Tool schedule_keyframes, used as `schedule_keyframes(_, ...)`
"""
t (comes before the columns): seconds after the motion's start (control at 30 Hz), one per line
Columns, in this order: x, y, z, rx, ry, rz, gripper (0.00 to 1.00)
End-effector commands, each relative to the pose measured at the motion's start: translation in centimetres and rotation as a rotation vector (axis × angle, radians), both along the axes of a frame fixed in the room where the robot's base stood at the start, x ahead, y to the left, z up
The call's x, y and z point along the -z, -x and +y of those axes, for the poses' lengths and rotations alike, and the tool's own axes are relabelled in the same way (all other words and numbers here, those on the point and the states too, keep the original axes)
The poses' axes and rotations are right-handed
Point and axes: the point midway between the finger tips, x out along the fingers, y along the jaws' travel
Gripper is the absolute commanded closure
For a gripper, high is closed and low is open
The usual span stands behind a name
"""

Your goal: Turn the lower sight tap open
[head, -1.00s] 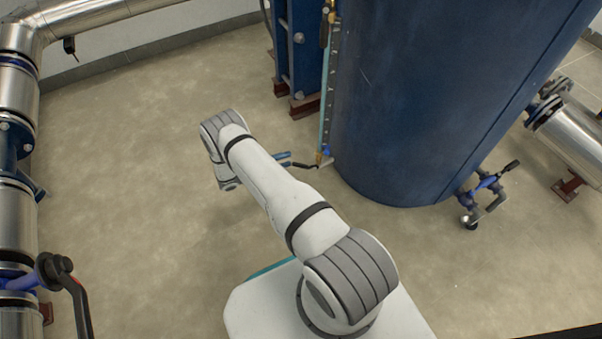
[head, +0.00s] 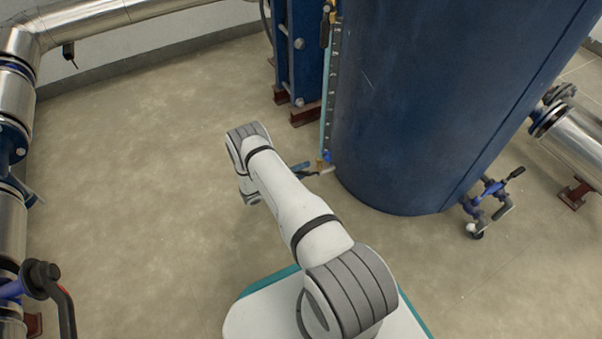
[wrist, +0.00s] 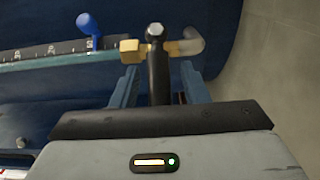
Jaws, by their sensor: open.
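The lower sight tap (wrist: 132,50) is a small brass fitting with a black lever (wrist: 157,78) and a grey, elbow-shaped outlet (wrist: 190,44) in the wrist view. The lever points down the picture toward my gripper's palm. My gripper (wrist: 158,70) is open, with one blue finger on each side of the lever. Gaps show between the lever and both fingers. In the head view my gripper (head: 303,171) is beside the tap (head: 322,167) at the foot of the sight glass, and my arm partly hides it.
The sight glass with its scale (head: 330,90) runs up the large blue tank (head: 420,100); the upper tap (head: 325,28) has a dark lever. A blue knob (wrist: 88,28) sits by the scale. Pipes (head: 15,145) stand left, a drain valve (head: 487,190) right. The floor at left is clear.

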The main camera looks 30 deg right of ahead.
Motion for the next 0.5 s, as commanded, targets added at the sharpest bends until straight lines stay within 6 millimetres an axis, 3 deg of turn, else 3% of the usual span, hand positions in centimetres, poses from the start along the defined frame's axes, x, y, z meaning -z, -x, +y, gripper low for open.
schedule_keyframes(0.3,-0.02,-0.01,-0.45,-0.001,0.000,0.001,0.59)
schedule_keyframes(0.5,-0.02,0.01,-0.45,0.000,0.000,0.001,0.75)
